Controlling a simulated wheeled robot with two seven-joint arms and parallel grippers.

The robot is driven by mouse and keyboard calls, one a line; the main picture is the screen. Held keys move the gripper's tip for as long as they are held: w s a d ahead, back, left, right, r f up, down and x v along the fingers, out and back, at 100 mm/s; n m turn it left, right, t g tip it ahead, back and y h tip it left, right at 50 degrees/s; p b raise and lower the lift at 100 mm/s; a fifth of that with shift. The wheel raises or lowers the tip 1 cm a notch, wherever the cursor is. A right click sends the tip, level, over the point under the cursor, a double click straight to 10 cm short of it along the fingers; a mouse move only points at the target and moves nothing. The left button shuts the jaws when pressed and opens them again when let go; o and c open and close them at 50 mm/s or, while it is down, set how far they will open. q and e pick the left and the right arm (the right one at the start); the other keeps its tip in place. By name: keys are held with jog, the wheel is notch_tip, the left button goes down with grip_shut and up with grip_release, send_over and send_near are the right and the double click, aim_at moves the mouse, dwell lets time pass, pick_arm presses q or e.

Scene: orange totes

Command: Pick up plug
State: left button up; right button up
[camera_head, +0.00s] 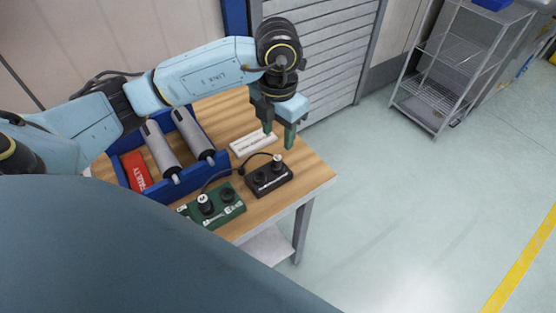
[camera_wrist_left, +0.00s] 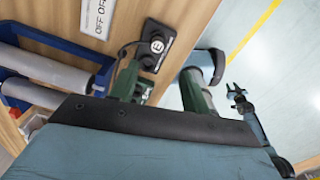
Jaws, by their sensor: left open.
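In the left wrist view a white-marked plug (camera_wrist_left: 157,42) shows beyond the two fingers (camera_wrist_left: 162,88). My right gripper (camera_wrist_left: 239,93) shows small at right in that view; its jaw state is unclear.
A blue tray (camera_head: 150,194) holds two grey cylinders and a red box (camera_head: 137,170) at the table's left. A white sign plate (camera_head: 254,143) lies behind the black box. The wooden table's right edge is close. A metal rack (camera_head: 437,80) stands at back right.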

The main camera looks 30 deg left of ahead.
aim_at(277, 157)
pick_arm(q)
notch_tip(277, 157, down, 4)
jog(key=f, duration=0.5)
jog(key=shift+w+a, duration=0.25)
jog(key=shift+w, duration=0.05)
jog(key=shift+c, duration=0.4)
grip_shut()
